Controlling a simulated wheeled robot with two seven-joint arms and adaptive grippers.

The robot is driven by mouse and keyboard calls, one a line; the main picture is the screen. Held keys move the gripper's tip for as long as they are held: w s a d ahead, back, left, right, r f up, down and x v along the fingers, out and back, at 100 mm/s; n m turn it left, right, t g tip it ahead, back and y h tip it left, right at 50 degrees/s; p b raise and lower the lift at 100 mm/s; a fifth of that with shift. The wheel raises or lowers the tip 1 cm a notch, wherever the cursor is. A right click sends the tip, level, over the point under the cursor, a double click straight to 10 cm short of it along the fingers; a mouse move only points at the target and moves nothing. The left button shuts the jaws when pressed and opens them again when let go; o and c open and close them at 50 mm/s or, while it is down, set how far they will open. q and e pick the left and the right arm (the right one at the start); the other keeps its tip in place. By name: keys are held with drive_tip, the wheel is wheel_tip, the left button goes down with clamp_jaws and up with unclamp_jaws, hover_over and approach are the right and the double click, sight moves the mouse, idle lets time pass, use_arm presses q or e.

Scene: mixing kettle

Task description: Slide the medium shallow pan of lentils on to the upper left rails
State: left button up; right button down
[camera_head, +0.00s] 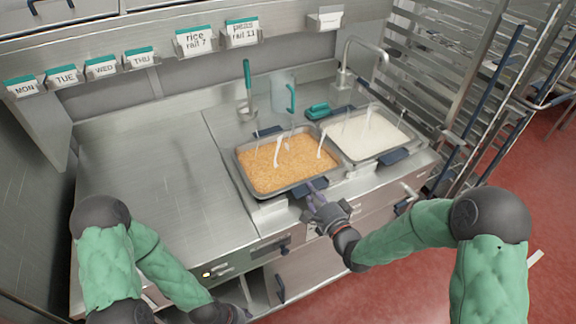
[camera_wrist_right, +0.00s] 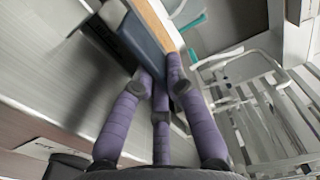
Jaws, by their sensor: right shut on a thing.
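A shallow steel pan (camera_head: 240,163) full of orange-brown lentils (camera_head: 285,165) sits on the counter, with dark blue handles at its front and back. My right gripper (camera_head: 314,195) is at its front edge, with its purple fingers closed on the front blue handle (camera_head: 309,187). In the right wrist view the fingers (camera_wrist_right: 160,88) press around the blue handle (camera_wrist_right: 145,38), with a strip of the orange contents behind it.
A second pan of white food (camera_head: 368,134) stands close to the right. A ladle (camera_head: 247,90), a clear jug (camera_head: 283,92) and a faucet (camera_head: 362,60) are behind. Tall railed racks (camera_head: 470,70) stand at the right. The left steel counter (camera_head: 150,170) is clear.

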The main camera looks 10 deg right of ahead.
drive_tip(key=shift+w+d+r, duration=0.1)
drive_tip(key=shift+r, duration=0.65)
drive_tip(key=shift+r+p, duration=1.65)
drive_tip(key=shift+r, duration=0.45)
drive_tip(key=shift+f, duration=0.1)
